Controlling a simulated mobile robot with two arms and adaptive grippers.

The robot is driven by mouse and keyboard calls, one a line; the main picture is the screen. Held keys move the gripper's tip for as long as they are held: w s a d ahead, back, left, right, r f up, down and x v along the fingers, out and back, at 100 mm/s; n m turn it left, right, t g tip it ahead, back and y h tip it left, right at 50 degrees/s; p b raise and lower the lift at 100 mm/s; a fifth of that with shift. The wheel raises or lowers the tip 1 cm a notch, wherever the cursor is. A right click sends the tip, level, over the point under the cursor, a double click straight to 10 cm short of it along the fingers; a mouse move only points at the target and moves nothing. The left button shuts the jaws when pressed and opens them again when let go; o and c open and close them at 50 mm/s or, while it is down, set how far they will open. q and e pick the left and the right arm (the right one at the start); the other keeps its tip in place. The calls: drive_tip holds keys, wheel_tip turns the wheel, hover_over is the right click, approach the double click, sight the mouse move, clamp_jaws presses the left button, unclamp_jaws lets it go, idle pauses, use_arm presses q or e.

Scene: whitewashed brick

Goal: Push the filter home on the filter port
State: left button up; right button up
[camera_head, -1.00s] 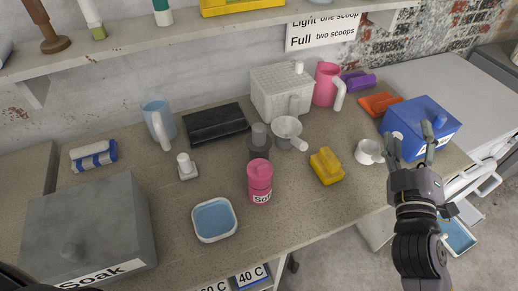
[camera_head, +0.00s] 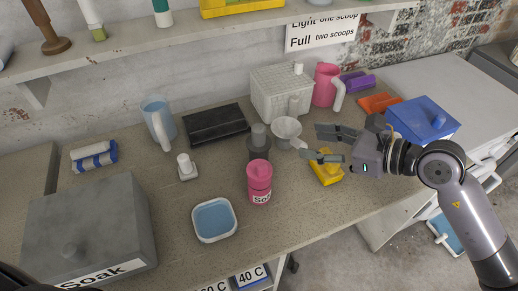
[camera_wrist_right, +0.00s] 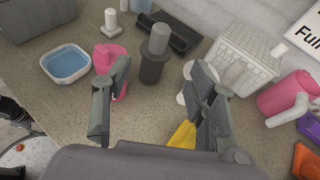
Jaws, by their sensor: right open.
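A dark grey cylindrical base (camera_head: 258,152), which looks like the filter port, stands mid-counter behind the pink bottle. A narrower, lighter grey cylinder (camera_head: 259,132), apparently the filter, sits upright on it. In the right wrist view the filter (camera_wrist_right: 158,38) rises from the port (camera_wrist_right: 152,68); I cannot tell how deep it is seated. My right gripper (camera_head: 312,143) is open and empty, to the right of the port, its fingers pointing left towards it. In the wrist view the port lies beyond and between the fingertips (camera_wrist_right: 160,75). My left gripper is not in view.
A pink bottle (camera_head: 260,183) stands just in front of the port. A white funnel-like cup (camera_head: 287,131) is close on its right, by my fingers. A yellow object (camera_head: 326,174) lies under my right gripper. A white basket (camera_head: 281,92) and black case (camera_head: 216,123) stand behind.

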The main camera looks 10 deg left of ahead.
drive_tip(key=p, duration=0.3)
approach(259, 133)
drive_tip(key=w+a+f, duration=0.2)
drive_tip(key=a, duration=0.1)
drive_tip(key=shift+w+a+f, duration=0.3)
drive_tip(key=shift+w+f, duration=0.05)
drive_tip(key=shift+w, duration=0.05)
drive_tip(key=shift+w+a+f, duration=0.2)
drive_tip(key=shift+a+f, duration=0.1)
drive_tip(key=shift+a, duration=0.15)
drive_tip(key=p+x, duration=0.2)
drive_tip(key=x, duration=0.2)
drive_tip(key=shift+w+a+f, duration=0.15)
drive_tip(key=shift+w+a, duration=0.05)
drive_tip(key=shift+w+a+f, duration=0.1)
drive_tip(key=shift+a+f, duration=0.1)
drive_tip(key=shift+a, duration=0.05)
drive_tip(key=shift+c, duration=0.2)
clamp_jaws()
